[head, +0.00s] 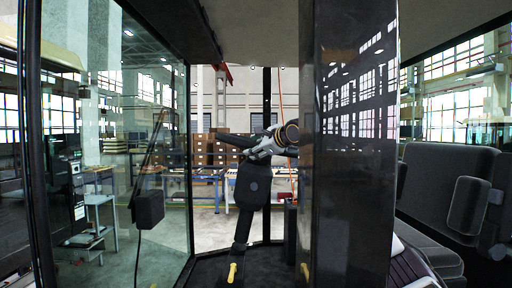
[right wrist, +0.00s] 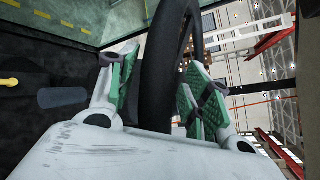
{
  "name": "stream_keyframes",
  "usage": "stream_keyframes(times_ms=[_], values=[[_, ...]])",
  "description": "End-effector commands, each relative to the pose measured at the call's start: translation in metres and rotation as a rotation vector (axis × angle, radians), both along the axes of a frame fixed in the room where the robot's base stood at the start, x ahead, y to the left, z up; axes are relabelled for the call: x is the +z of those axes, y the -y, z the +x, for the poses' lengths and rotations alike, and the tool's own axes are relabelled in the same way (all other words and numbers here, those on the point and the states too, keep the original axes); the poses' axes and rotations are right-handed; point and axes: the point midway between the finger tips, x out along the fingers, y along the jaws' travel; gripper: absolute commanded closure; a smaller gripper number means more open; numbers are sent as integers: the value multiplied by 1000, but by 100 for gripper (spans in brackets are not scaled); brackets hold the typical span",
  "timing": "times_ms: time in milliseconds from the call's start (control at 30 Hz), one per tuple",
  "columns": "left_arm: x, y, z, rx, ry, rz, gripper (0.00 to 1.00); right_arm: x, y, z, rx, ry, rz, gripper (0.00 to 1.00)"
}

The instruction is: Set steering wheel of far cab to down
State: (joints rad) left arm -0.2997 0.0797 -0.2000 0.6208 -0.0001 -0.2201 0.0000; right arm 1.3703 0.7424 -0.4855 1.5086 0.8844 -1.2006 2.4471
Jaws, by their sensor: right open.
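The black steering wheel (head: 232,140) of the cab shows nearly edge-on in the head view, on top of a dark steering column (head: 251,186). My right gripper (head: 258,149) is at the wheel, its arm mostly hidden behind the dark pillar. In the right wrist view the wheel's thick rim (right wrist: 160,85) passes between the two green-padded fingers of the right gripper (right wrist: 163,66). The fingers are apart, with a visible gap beside the rim on the right. I cannot tell whether the left finger touches it. My left gripper is not in view.
A wide dark cab pillar (head: 352,150) stands just right of the wheel. A dark seat (head: 435,200) is at the right. Yellow-tipped levers (head: 232,272) rise from the cab floor. Glass panels enclose the left side. Cardboard boxes (head: 205,155) stand outside behind.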

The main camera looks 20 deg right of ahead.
Motion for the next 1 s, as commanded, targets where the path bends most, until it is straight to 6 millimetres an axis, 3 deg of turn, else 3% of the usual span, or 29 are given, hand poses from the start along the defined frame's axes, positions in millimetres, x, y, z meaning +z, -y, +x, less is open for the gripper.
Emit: stream_keyframes(times_ms=[67,433,733,1000], values=[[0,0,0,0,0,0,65,0,0,0,0,0,0,52],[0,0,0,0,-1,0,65,-1,0,0,0,-2,1,99],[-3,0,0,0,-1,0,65,-4,1,-1,1,-4,8,100],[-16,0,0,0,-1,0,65,-11,16,-7,2,8,43,100]])
